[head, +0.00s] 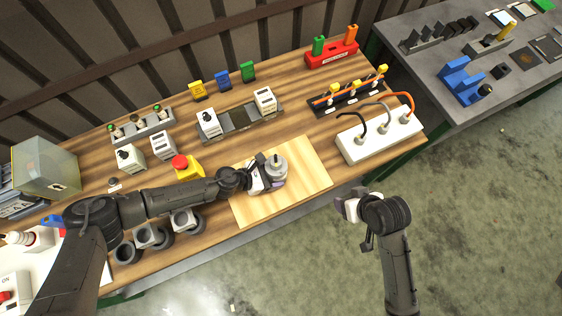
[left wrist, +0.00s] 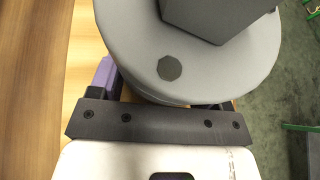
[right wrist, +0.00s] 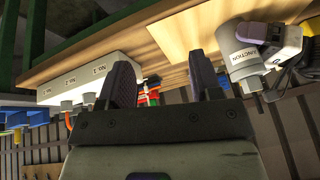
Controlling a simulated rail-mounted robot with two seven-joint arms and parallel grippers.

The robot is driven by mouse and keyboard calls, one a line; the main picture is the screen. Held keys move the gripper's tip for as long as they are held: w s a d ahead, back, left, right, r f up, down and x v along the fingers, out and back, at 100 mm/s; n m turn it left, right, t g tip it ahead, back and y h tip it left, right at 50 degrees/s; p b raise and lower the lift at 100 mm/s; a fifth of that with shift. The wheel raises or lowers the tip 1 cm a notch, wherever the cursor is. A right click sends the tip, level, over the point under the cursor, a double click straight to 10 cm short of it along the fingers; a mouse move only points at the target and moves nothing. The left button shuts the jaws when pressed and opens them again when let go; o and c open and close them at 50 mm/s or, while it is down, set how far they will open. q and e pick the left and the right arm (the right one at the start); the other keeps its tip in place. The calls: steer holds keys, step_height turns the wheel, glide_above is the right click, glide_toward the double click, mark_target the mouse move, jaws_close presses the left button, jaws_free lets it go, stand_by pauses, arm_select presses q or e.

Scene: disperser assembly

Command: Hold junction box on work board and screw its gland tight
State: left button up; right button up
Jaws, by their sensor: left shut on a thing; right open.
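The junction box is a round grey housing (head: 276,170) with a dark gland on top, standing on the pale wooden work board (head: 307,187). My left gripper (head: 268,181) is shut on its side; in the left wrist view the grey round body (left wrist: 205,62) fills the space between the fingers. In the right wrist view the box (right wrist: 241,58) shows a "JUNCTION" label, with my left gripper beside it. My right gripper (head: 345,204) is open and empty, off the front edge of the table, right of the board. Its two fingers (right wrist: 160,85) stand apart.
A white socket block (head: 378,138) with plugged cables stands right of the board. A red emergency button (head: 183,166) on a yellow base is left of it. Several grey round-based boxes (head: 150,236) line the front left edge. A second grey table (head: 470,105) stands at the right.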

mark_target(281, 165)
steer(key=w+a+n+t+y, duration=0.1)
steer(key=w+a+n+y, duration=0.2)
steer(key=a, duration=0.3)
steer(key=w+a+r+n+t+y, duration=0.1)
steer(key=w+a+n+y, duration=0.2)
steer(key=w+a+y, duration=0.1)
steer(key=w+a+n+t+y, duration=0.1)
steer(key=w+a+n+y, duration=0.3)
steer(key=a+y, duration=0.2)
steer(key=shift+w+a+r+t, duration=0.1)
steer(key=shift+a+r+t, duration=0.1)
steer(key=shift+a, duration=0.4)
steer(key=shift+a+r+t, duration=0.15)
steer(key=shift+a+t, duration=0.05)
steer(key=shift+a, duration=0.35)
steer(key=c, duration=0.9)
